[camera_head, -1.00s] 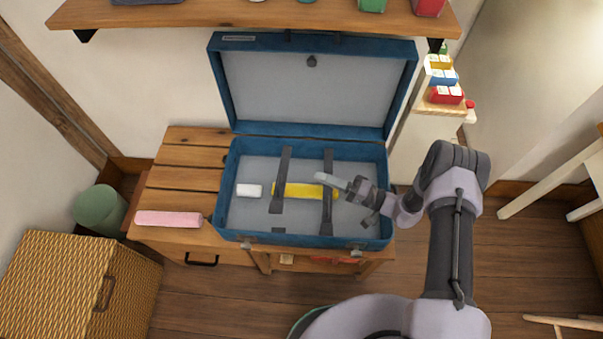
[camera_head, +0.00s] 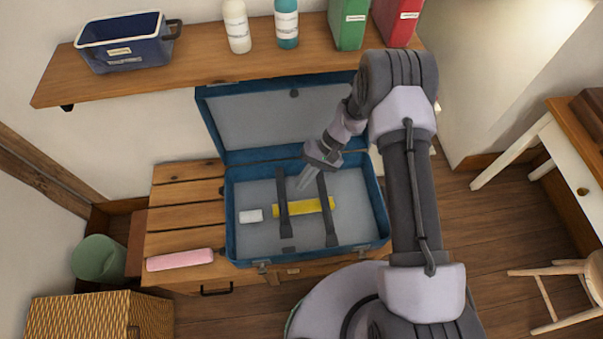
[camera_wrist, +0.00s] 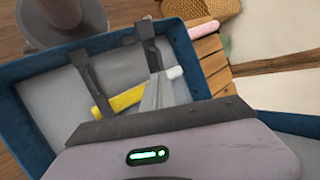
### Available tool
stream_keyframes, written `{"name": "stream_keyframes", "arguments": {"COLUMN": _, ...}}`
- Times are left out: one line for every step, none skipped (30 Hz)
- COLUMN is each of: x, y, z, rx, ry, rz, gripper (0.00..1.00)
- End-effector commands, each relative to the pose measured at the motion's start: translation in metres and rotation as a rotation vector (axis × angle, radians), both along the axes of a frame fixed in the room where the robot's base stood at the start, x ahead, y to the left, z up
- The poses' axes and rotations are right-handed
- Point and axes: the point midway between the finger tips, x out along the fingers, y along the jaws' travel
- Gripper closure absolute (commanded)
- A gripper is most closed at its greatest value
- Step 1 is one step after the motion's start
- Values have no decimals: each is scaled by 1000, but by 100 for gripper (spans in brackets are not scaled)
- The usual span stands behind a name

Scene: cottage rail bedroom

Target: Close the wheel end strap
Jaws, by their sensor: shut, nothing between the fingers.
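The blue suitcase (camera_head: 378,205) lies open with its lid (camera_head: 240,108) up. Two dark grey straps cross its grey floor and pass over a yellow roll. Which is the wheel end strap I cannot tell. My gripper (camera_head: 305,187) is shut and empty, above the rear of the case between the straps. Its fingers show in the wrist view (camera_wrist: 157,92).
The yellow roll (camera_head: 305,207) and a white block (camera_head: 250,216) lie in the case. A pink roll (camera_head: 180,260) lies on the wooden bench (camera_head: 185,195) to its left. A shelf (camera_head: 215,62) with a bin, bottles and binders hangs above the raised lid.

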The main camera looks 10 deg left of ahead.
Motion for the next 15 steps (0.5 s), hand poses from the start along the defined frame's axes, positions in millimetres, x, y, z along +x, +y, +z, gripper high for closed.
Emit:
{"name": "stream_keyframes", "arguments": {"x": -5, "y": 6, "z": -11, "rx": 0, "ry": 3, "rz": 3, "gripper": 100}}
{"name": "stream_keyframes", "arguments": {"x": -8, "y": 9, "z": -16, "rx": 0, "ry": 2, "rz": 2, "gripper": 100}}
{"name": "stream_keyframes", "arguments": {"x": -12, "y": 13, "z": -23, "rx": 1, "ry": 2, "rz": 2, "gripper": 100}}
{"name": "stream_keyframes", "arguments": {"x": -15, "y": 16, "z": -28, "rx": 1, "ry": 3, "rz": 2, "gripper": 100}}
{"name": "stream_keyframes", "arguments": {"x": -17, "y": 19, "z": -33, "rx": 1, "ry": 3, "rz": 2, "gripper": 100}}
{"name": "stream_keyframes", "arguments": {"x": -21, "y": 22, "z": -38, "rx": 1, "ry": 4, "rz": 2, "gripper": 100}}
{"name": "stream_keyframes", "arguments": {"x": -22, "y": 25, "z": -43, "rx": 1, "ry": 2, "rz": 1, "gripper": 100}}
{"name": "stream_keyframes", "arguments": {"x": -25, "y": 27, "z": -47, "rx": 1, "ry": 1, "rz": 1, "gripper": 100}}
{"name": "stream_keyframes", "arguments": {"x": -27, "y": 31, "z": -51, "rx": 2, "ry": 3, "rz": 1, "gripper": 100}}
{"name": "stream_keyframes", "arguments": {"x": -29, "y": 33, "z": -54, "rx": 2, "ry": 3, "rz": 1, "gripper": 100}}
{"name": "stream_keyframes", "arguments": {"x": -30, "y": 34, "z": -57, "rx": 1, "ry": 2, "rz": 1, "gripper": 100}}
{"name": "stream_keyframes", "arguments": {"x": -32, "y": 36, "z": -60, "rx": 2, "ry": 1, "rz": 0, "gripper": 100}}
{"name": "stream_keyframes", "arguments": {"x": -33, "y": 37, "z": -61, "rx": 2, "ry": 1, "rz": 0, "gripper": 100}}
{"name": "stream_keyframes", "arguments": {"x": -33, "y": 38, "z": -62, "rx": 2, "ry": 1, "rz": 0, "gripper": 100}}
{"name": "stream_keyframes", "arguments": {"x": -34, "y": 39, "z": -64, "rx": 2, "ry": 1, "rz": 0, "gripper": 100}}
